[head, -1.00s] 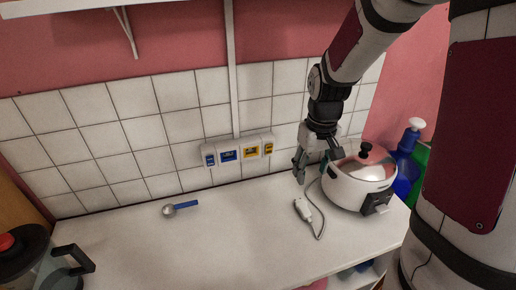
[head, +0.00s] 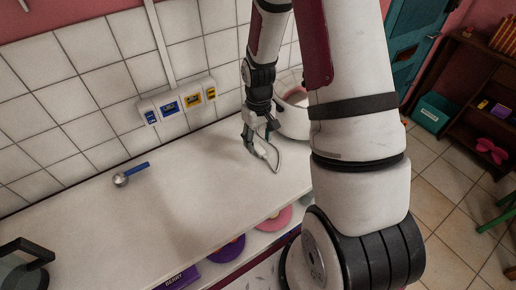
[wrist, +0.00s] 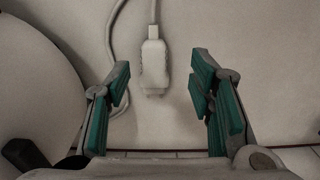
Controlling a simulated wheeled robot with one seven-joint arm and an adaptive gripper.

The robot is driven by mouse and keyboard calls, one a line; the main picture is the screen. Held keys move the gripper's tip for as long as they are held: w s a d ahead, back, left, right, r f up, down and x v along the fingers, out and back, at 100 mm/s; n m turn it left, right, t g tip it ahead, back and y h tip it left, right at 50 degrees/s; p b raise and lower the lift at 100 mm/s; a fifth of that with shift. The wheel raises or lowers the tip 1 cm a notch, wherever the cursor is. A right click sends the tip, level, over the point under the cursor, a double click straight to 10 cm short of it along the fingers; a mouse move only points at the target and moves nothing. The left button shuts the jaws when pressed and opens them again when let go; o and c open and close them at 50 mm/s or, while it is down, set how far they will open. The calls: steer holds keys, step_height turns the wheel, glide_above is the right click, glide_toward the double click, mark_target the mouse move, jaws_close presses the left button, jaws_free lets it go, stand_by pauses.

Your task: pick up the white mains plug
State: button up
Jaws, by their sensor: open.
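The white mains plug (wrist: 154,68) lies on the white counter with its cord running up the picture in the wrist view. My gripper (wrist: 161,66) is open, with one green-padded finger on each side of the plug. Both fingers look apart from it, and the left fingertip is the nearer one. In the head view my gripper (head: 259,140) hangs low over the counter beside the plug (head: 261,153), partly covering it. I cannot tell the exact height of the fingertips above the counter.
The white cooker (head: 291,122) stands close by, partly hidden behind my arm; its body (wrist: 32,75) fills the left of the wrist view. A blue-handled scoop (head: 122,179) lies on the counter (head: 185,215) at left, with clear room between. A socket strip (head: 178,101) is on the tiled wall.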

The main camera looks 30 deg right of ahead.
mark_target(260, 149)
steer(key=shift+d+f+p, duration=0.2)
steer(key=shift+f+p, duration=0.05)
steer(key=shift+f, duration=1.1)
steer(key=shift+d+f+p, duration=0.15)
steer(key=shift+f+p, duration=0.05)
steer(key=shift+f, duration=1.1)
jaws_close()
